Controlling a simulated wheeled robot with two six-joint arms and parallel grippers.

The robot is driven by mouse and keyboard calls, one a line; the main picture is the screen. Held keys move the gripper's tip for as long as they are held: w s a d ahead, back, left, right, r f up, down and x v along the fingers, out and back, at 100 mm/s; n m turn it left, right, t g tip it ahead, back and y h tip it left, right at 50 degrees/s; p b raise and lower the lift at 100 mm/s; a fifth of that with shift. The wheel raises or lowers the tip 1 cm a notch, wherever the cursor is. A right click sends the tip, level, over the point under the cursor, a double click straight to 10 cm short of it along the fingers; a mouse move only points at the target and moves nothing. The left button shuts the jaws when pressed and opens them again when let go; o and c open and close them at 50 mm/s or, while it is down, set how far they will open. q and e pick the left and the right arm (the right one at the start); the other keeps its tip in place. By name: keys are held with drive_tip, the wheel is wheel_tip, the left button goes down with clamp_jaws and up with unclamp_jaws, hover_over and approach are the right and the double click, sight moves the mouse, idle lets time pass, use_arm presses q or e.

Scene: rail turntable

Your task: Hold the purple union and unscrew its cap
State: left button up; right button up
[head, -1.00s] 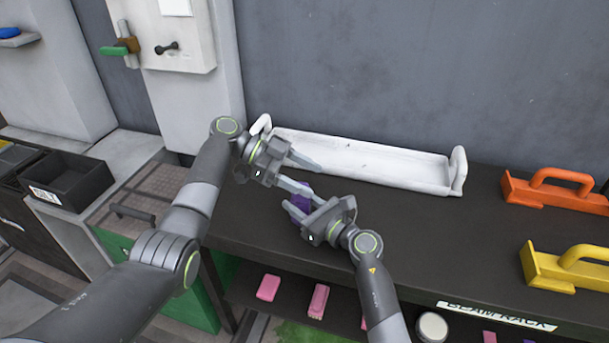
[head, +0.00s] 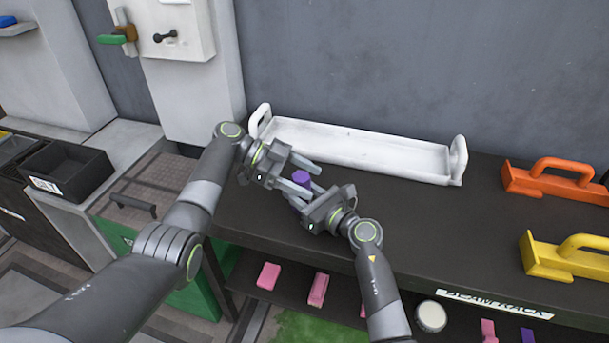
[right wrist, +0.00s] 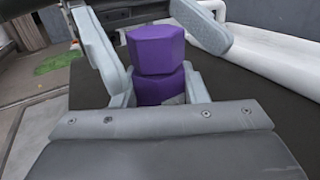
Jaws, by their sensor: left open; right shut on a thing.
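The purple union (head: 296,201) stands upright above the dark table top, with its purple cap (head: 302,176) on top. In the right wrist view the cap (right wrist: 155,49) is a six-sided block sitting on the body (right wrist: 159,86). My right gripper (head: 302,206) is shut on the union's lower body, and its jaws partly hide it. My left gripper (head: 301,180) is open, with its fingers on either side of the cap. I cannot tell whether they touch it. In the right wrist view the left gripper's fingers (right wrist: 203,27) show around the cap.
A long white tray (head: 350,150) with end handles stands behind the grippers. An orange handled block (head: 555,185) and a yellow one (head: 570,257) lie at the right. Pink pieces (head: 318,289) lie on the shelf below. The table between is clear.

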use_arm(q)
drive_tip(key=c, duration=1.2)
drive_tip(key=shift+w+n+t+h, duration=0.1)
drive_tip(key=shift+n+t+h, duration=0.2)
drive_tip(key=shift+n+t, duration=2)
drive_tip(key=shift+c, duration=0.2)
drive_tip(key=shift+w+n+t, duration=0.1)
drive_tip(key=shift+n+t, duration=0.7)
drive_tip(key=shift+t, duration=0.6)
drive_tip(key=shift+n+t+y, duration=0.5)
drive_tip(key=shift+n+t, duration=0.1)
drive_tip(key=shift+r, duration=1.55)
drive_tip(key=shift+r, duration=2.5)
